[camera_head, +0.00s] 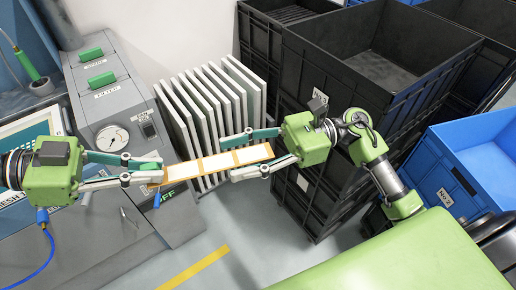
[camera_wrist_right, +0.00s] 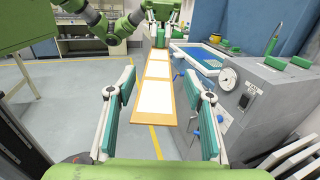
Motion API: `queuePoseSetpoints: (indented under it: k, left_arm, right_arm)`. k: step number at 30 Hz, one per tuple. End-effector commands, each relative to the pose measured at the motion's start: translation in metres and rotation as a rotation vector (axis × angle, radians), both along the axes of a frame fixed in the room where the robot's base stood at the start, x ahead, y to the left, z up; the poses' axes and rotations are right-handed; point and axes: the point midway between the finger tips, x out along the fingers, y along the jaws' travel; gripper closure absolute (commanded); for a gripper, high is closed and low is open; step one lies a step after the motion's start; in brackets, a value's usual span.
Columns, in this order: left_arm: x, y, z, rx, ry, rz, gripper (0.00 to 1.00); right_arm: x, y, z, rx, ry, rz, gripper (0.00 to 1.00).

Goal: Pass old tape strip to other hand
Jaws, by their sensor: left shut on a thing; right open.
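The old tape strip (camera_head: 217,162) is a long flat strip with an orange-tan edge and pale rectangular panels. My left gripper (camera_head: 158,170) is shut on its left end in the head view and holds it in the air. My right gripper (camera_head: 257,152) is open, with its fingers on either side of the strip's right end. In the right wrist view the strip (camera_wrist_right: 155,98) runs away from the camera towards the left gripper (camera_wrist_right: 161,20). Its near end lies between the open right fingers (camera_wrist_right: 160,108), with gaps on both sides.
A grey machine with a gauge (camera_head: 112,138) and green handles stands behind the left gripper. A rack of upright pale panels (camera_head: 205,105) is behind the strip. Black crates (camera_head: 330,80) and a blue bin (camera_head: 450,160) are at right. The floor below is clear, with a yellow line (camera_head: 195,268).

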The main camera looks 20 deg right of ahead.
Motion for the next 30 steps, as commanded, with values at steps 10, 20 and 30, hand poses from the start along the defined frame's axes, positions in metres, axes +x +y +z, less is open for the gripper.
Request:
queuePoseSetpoints:
  k: [10, 20, 30]
  left_arm:
    - [0.0, 0.0, 0.0, 0.0, 0.0, 0.0, 1.0]
    - [0.0, 0.0, 0.0, 0.0, 0.0, -0.001, 1.0]
    - [0.0, 0.0, 0.0, 0.0, 0.0, -0.001, 0.71]
  right_arm:
    - [0.001, 0.02, 0.0, 0.0, 0.0, 0.0, 0.53]
    - [0.001, 0.02, 0.0, 0.001, 0.0, -0.001, 0.93]
    - [0.002, 0.02, 0.0, 0.001, 0.0, -0.001, 0.93]
